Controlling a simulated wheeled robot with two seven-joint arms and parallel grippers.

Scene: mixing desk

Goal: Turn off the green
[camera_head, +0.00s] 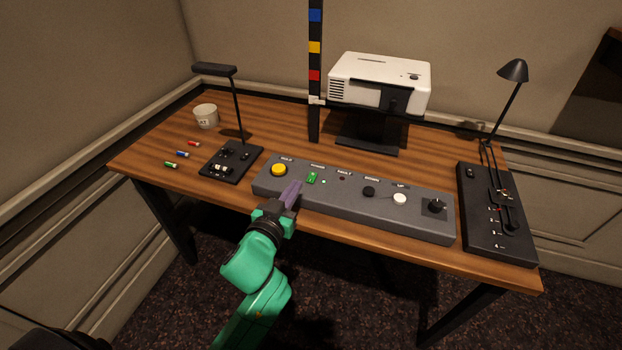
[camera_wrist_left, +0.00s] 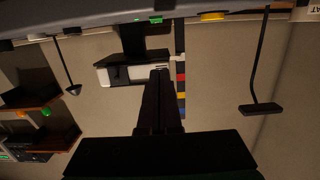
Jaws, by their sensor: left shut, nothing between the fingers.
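A grey control panel (camera_head: 330,207) lies along the front of the wooden desk. It bears a yellow button (camera_head: 279,169), a green lit switch (camera_head: 312,178) with a small green light (camera_head: 323,182) beside it, a black knob (camera_head: 368,192), a white button (camera_head: 399,199) and another black knob (camera_head: 437,206). My left gripper (camera_head: 293,190) is shut and empty at the panel's front left, just in front of the green switch; I cannot tell if it touches. The left wrist view shows its shut fingers (camera_wrist_left: 160,100), and the green switch (camera_wrist_left: 155,20) at the top edge. My right gripper is not in view.
A white projector (camera_head: 375,82) stands at the back beside a dark post with coloured squares (camera_head: 314,75). A small lamp on a black base (camera_head: 231,161) and a white cup (camera_head: 206,116) are at left. A black slider box with a lamp (camera_head: 490,220) is at right.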

